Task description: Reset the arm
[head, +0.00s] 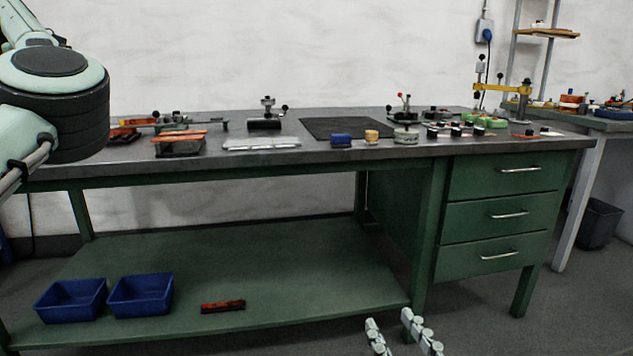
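My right gripper (390,322) shows at the bottom edge, right of centre, in front of the workbench's lower shelf. Its two pale, jointed fingers stand apart with nothing between them. The rest of that gripper and its arm are below the picture. My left arm (55,90) fills the upper left corner with pale and dark links. The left gripper itself is outside the picture.
A green workbench with a grey top (330,165) spans the view and carries several small tools. Its right side has drawers (500,214). Two blue bins (140,295) and a red-orange item (222,306) lie on the lower shelf (270,265). A dark bin (598,224) stands right.

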